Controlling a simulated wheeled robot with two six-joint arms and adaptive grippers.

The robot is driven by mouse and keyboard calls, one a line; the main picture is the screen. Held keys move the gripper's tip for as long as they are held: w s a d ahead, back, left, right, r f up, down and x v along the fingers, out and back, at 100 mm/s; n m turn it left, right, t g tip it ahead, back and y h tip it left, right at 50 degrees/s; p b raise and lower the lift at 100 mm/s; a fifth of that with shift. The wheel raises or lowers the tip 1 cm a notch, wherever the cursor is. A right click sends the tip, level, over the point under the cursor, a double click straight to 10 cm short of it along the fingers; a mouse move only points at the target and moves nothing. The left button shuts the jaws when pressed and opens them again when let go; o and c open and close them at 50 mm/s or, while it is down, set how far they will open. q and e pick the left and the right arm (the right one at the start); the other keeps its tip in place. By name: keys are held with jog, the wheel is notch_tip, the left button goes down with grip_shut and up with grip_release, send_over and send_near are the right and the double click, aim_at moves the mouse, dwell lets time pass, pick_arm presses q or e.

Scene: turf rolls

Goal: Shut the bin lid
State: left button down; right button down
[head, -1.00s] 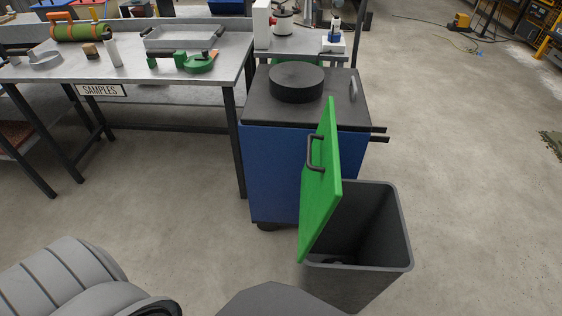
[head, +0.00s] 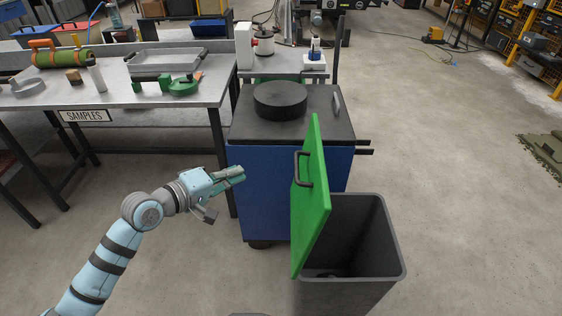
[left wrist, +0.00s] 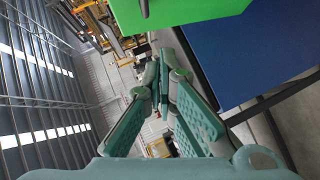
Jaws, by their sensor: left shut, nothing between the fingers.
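The grey bin (head: 352,238) stands open on the floor at the lower right of the head view. Its green lid (head: 313,200) is tilted up steeply along the bin's left side, with a dark handle (head: 303,169) on its left face. My left gripper (head: 240,172) is shut and empty, left of the lid and apart from it, in front of the blue cart. In the left wrist view the shut fingers (left wrist: 163,97) show, with the green lid (left wrist: 190,8) at the top. My right gripper is not in view.
A blue cart (head: 285,190) with a black round weight (head: 280,99) on its dark top stands right behind the bin. A sample table (head: 60,94) with several items is at the left. The floor right of the bin is clear.

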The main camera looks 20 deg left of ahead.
pick_arm(q)
notch_tip(320, 180, up, 2)
jog(key=d, duration=0.1)
jog(key=b, duration=0.2)
send_near(295, 157)
jog(key=w, duration=0.4)
jog(key=shift+d+f+h, duration=0.4)
jog(key=shift+d+f, duration=0.35)
jog(key=shift+d, duration=0.05)
